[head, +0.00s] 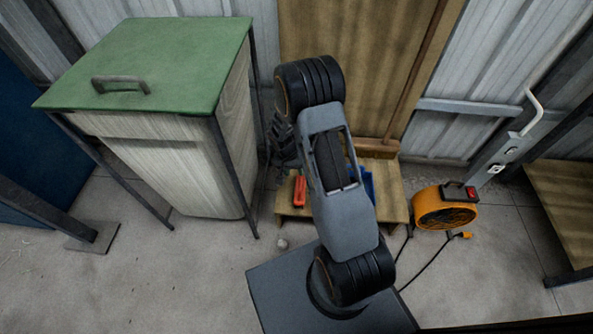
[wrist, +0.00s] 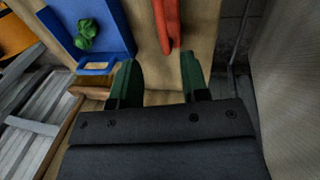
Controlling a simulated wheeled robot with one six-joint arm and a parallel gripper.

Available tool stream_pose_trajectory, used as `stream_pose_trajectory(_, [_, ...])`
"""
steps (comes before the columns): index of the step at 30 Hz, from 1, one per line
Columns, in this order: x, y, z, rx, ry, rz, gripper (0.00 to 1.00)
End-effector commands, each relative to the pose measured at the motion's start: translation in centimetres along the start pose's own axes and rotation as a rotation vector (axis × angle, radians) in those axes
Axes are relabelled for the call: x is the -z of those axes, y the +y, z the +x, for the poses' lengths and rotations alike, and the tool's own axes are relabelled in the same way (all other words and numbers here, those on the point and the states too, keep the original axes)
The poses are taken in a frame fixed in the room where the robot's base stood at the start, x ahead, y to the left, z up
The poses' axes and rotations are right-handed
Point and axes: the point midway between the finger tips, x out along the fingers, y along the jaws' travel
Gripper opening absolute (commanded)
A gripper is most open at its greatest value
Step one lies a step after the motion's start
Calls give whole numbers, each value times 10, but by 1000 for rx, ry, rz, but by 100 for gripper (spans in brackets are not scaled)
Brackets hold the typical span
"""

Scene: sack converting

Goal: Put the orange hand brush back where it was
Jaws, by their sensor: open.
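The orange hand brush (head: 299,190) lies on a low wooden platform (head: 290,213), left of my arm in the head view. In the wrist view the brush (wrist: 167,22) shows as a red-orange shape narrowing toward my gripper, its far part cut off by the top edge. My gripper (wrist: 158,82) has its two green fingers spread, with nothing between them. The brush's near end lies just ahead of the gap, apart from both fingers. In the head view my arm hides most of the gripper and part of the platform.
A blue tray (wrist: 97,68) holding a crumpled green thing (wrist: 86,34) lies beside the brush. A green-lidded bin (head: 160,60) stands close on the left. An orange fan (head: 440,212) with a cable stands right. A wooden board leans on the wall behind.

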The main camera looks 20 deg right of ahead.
Motion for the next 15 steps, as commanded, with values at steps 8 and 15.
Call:
stream_pose_trajectory(8, [-23,16,-117,67,84,-116,41])
stream_pose_trajectory(15, [-86,42,-209,153,172,-279,41])
